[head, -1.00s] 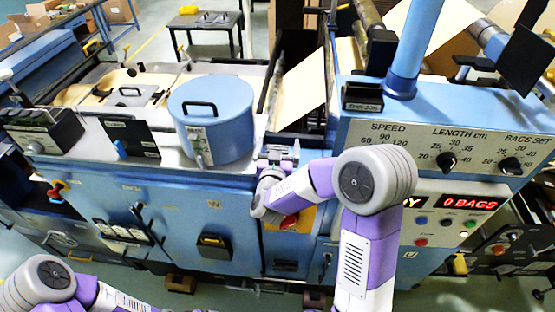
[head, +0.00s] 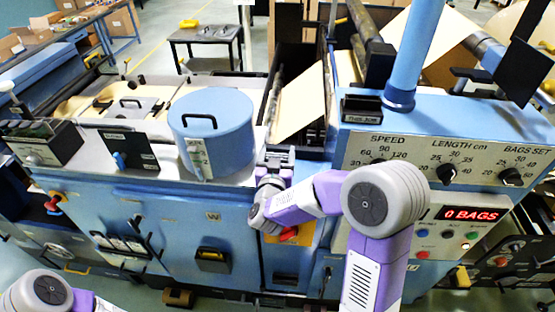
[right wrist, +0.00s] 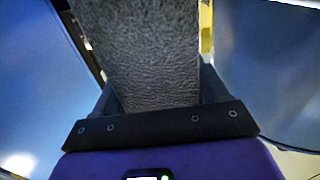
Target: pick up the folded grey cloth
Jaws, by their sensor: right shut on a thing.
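The grey cloth (right wrist: 150,55) fills the middle of the right wrist view as a rough, dark grey slab. It sits between the fingers of my right gripper (right wrist: 160,95), which is shut on it. In the head view, my right gripper (head: 275,160) is at the front of the machine, just right of the blue round canister. I cannot make out the cloth there. My left gripper is out of view; only part of my left arm shows at the bottom left.
The blue canister (head: 212,135) with a black handle stands close left of my right gripper. The control panel (head: 440,160) with knobs and a blue post (head: 412,60) stand to the right. A red button (head: 288,234) lies just below my right wrist.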

